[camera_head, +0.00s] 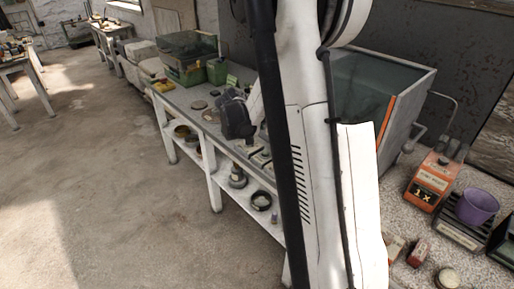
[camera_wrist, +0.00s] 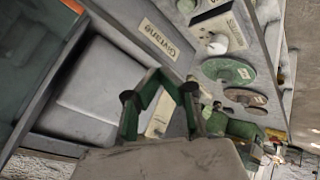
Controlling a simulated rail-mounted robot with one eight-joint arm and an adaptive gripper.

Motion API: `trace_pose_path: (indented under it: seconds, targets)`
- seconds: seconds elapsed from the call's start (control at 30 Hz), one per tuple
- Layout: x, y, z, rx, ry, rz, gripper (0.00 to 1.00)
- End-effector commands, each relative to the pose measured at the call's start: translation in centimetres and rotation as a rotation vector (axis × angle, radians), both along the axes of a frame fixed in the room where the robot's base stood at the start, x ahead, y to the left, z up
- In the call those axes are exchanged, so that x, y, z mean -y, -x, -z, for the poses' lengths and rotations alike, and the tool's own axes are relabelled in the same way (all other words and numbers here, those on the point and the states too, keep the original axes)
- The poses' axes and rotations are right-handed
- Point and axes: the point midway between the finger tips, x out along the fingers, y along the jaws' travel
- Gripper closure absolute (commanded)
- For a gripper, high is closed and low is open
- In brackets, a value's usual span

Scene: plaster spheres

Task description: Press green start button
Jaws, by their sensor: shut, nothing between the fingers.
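No button that I can clearly read as the green start button shows in either view. In the wrist view, a green round disc (camera_wrist: 228,70) with a small pale label lies on the right, beside a pale panel with a round white knob (camera_wrist: 217,44); I cannot tell if the disc is a button. My gripper (camera_wrist: 160,74) shows at the lower middle of the wrist view, its dark green and black fingers shut and empty. It appears apart from the disc, to its left. In the head view my white arm covers the middle and hides part of the bench.
A glass-fronted cabinet (camera_head: 398,80) stands right of my arm. An orange device (camera_head: 433,182) and a purple cup (camera_head: 477,206) stand on the speckled worktop at right. A long bench (camera_head: 190,97) carries green boxes (camera_head: 188,72).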

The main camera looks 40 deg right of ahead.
Motion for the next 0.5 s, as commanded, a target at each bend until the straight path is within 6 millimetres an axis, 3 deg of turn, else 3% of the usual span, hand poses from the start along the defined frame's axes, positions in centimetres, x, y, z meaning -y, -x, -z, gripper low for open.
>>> trace_pose_path:
  seconds: [0.2,0.5]
  targets:
    - [2.4,-0.3,1.8,-0.009,0.029,0.039,1.0]
    - [2.6,-0.3,2.1,-0.01,0.031,0.043,1.0]
